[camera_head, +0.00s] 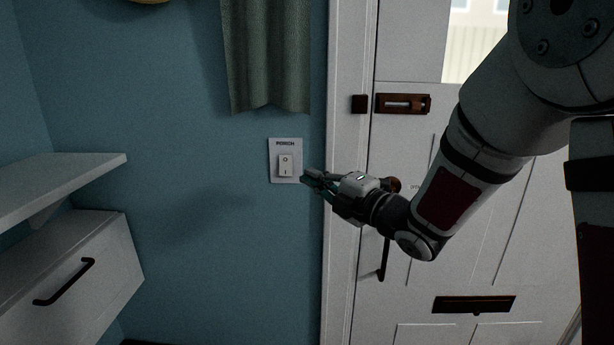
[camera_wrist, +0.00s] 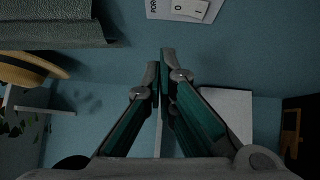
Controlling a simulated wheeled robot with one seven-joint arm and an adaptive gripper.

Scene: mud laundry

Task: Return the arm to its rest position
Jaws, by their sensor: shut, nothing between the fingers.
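My gripper (camera_head: 308,180) is at the end of my arm, which reaches in from the upper right in the head view. Its fingertips are beside the lower right edge of the white PORCH switch plate (camera_head: 285,160), in front of the blue wall. I cannot tell whether they touch the plate. In the wrist view my gripper (camera_wrist: 161,72) has its fingers together with nothing between them. The switch plate (camera_wrist: 185,8) shows at the top edge of that view, apart from the fingertips and partly cut off.
A white door (camera_head: 480,210) with a dark bolt (camera_head: 403,103), handle (camera_head: 384,260) and letter slot (camera_head: 473,304) stands behind my arm. A green curtain (camera_head: 265,55) hangs above the switch. A white shelf (camera_head: 60,180) and drawer unit (camera_head: 85,290) are at left. The wall between is clear.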

